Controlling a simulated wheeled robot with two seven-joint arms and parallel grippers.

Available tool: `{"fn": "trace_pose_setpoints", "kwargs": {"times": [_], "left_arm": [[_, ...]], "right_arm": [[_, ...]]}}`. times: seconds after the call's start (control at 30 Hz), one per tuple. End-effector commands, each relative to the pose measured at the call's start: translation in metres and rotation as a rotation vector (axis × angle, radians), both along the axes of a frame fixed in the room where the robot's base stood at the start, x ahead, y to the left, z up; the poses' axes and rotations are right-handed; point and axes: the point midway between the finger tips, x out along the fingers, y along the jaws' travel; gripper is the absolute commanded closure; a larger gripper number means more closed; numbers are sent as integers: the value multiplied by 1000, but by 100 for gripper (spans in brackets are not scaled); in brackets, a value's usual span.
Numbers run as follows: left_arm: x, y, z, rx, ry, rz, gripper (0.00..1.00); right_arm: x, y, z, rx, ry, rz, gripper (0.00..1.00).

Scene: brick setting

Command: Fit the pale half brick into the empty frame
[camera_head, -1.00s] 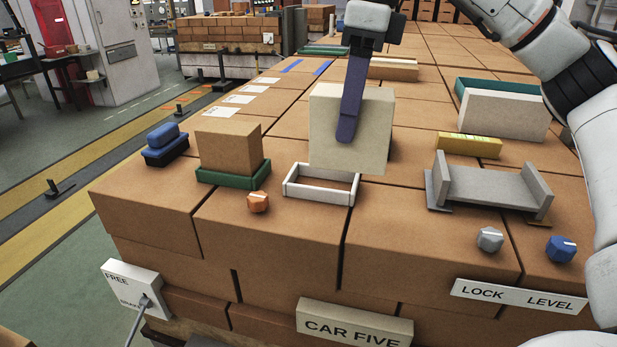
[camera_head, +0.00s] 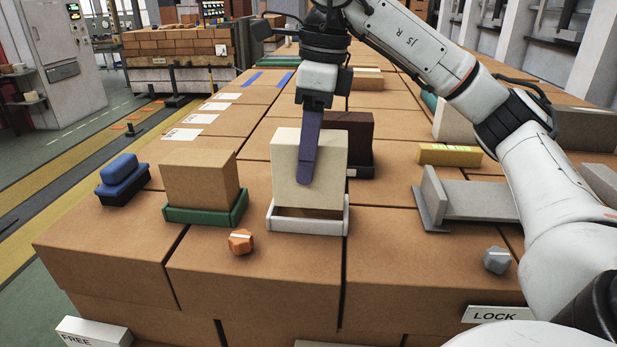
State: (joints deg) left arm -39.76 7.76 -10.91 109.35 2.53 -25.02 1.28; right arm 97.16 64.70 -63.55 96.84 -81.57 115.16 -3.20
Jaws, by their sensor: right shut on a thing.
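The pale half brick (camera_head: 285,170) is a cream block held upright by my right gripper (camera_head: 308,160). One dark purple finger lies down its near face; the other finger is hidden behind the brick. The empty frame (camera_head: 300,225) is a low white rectangular rim on the brick stack. The pale brick stands over the back part of the frame, and brown surface shows between its lower edge and the frame's front wall. I cannot tell whether its bottom is inside the rim or just above it. My left gripper is not in view.
A tan brick (camera_head: 203,178) sits in a green frame (camera_head: 205,215) to the left. A dark brown brick (camera_head: 352,140) stands close behind, right. An orange knob (camera_head: 241,241) is in front. A grey bracket (camera_head: 470,202) and yellow bar (camera_head: 449,155) lie right.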

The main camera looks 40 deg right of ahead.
Motion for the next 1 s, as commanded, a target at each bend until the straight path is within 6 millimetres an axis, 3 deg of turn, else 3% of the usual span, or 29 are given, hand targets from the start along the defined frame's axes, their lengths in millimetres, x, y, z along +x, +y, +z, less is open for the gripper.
{"fn": "trace_pose_setpoints", "kwargs": {"times": [0.3, 0.77, 0.8, 0.87, 1.0], "left_arm": [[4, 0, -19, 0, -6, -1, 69], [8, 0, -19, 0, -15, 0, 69], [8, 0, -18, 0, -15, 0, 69], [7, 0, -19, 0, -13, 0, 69], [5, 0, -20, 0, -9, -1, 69]], "right_arm": [[0, 0, -40, 1, -1, 0, 92], [0, 0, -46, 1, -3, 0, 92], [0, 0, -46, 0, 0, 0, 43], [0, 0, -46, 0, 0, 0, 33], [0, 0, -46, 0, 0, 0, 31]]}}
